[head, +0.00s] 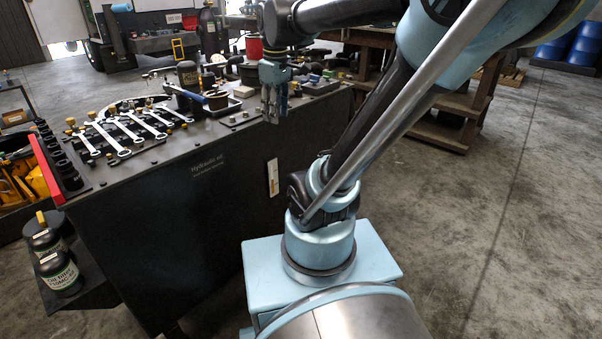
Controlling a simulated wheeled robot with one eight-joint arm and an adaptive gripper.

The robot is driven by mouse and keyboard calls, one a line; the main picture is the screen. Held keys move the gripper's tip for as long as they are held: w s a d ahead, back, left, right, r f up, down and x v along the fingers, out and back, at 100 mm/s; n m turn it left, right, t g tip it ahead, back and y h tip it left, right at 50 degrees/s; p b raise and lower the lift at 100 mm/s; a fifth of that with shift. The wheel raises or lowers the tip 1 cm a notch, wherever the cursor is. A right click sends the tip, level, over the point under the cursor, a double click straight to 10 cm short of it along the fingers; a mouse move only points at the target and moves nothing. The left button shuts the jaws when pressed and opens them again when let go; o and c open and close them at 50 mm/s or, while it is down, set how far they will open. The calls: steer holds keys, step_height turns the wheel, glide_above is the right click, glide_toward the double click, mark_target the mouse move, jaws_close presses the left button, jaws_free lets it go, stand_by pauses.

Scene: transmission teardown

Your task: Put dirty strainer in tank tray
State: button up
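My gripper (274,107) hangs with its fingers pointing down, over the near right part of the dark bench (215,215), close to its right edge. The fingers look close together, but the view is too small to tell whether they are open or shut or hold anything. I cannot pick out the dirty strainer for certain among the small parts on the bench. A shallow tray (222,107) with metal edges lies left of my gripper; I cannot tell whether it is the tank tray. The bench front bears a "Hydraulic oil" label (207,165).
Several wrenches (122,138) lie in a rack at the bench's left. Dark bottles (58,273) stand on a low shelf. A wooden workbench (440,125) stands behind my arm. The floor at right (500,230) is clear.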

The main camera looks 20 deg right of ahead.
steer(key=s+d+f+m, duration=0.2)
steer(key=s+f+m, duration=0.2)
steer(key=f, duration=0.3)
steer(key=s+d+f+m, duration=0.3)
steer(key=s+f+m, duration=0.2)
steer(key=s+f, duration=0.2)
steer(key=shift+s+f+t, duration=0.3)
steer(key=shift+f+t, duration=0.1)
steer(key=shift+f, duration=0.35)
